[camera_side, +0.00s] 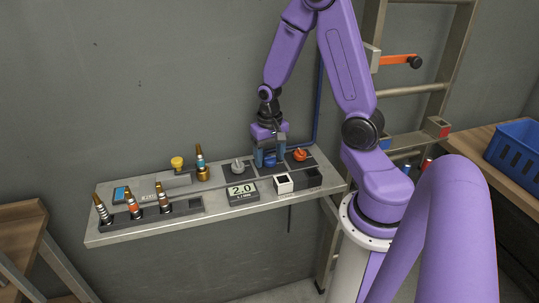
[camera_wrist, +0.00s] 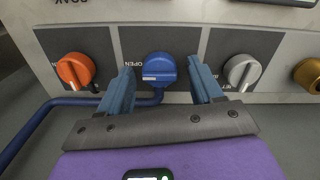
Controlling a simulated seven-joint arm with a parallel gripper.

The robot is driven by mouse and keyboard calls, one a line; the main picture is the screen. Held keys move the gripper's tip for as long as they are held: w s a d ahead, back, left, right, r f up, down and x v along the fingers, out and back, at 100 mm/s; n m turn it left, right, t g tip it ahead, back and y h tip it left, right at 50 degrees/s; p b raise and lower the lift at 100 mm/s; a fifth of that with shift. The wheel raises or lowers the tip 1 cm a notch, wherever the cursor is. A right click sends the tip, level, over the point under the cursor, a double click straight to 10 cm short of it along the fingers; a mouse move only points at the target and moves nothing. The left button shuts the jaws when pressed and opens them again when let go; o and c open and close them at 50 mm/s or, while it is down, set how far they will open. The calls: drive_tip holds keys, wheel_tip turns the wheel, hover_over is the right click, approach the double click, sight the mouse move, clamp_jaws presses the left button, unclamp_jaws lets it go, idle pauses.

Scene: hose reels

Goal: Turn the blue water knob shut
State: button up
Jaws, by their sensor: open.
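The blue water knob (camera_wrist: 159,70) sits on a dark square plate in the middle of the wrist view, with the word OPEN beside it. A blue pipe (camera_wrist: 85,101) runs to it from the left. My gripper (camera_wrist: 160,80) is open, with one blue finger on each side of the knob and a gap visible on both sides. In the side view my gripper (camera_side: 269,158) points down over the blue knob (camera_side: 270,161), which its fingers partly hide. I cannot tell how deep the fingertips reach.
An orange knob (camera_wrist: 75,70) and a grey knob (camera_wrist: 242,70) flank the blue one closely. Several hose nozzles in a dark rack (camera_side: 180,208) and a yellow knob (camera_side: 177,162) are at left.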

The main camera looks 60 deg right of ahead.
drive_tip(key=c, duration=1.1)
drive_tip(key=shift+o, duration=0.2)
drive_tip(key=shift+n, duration=0.3)
drive_tip(key=n, duration=0.9)
drive_tip(key=shift+a, duration=0.1)
drive_tip(key=n, duration=0.4)
drive_tip(key=shift+n, duration=2.1)
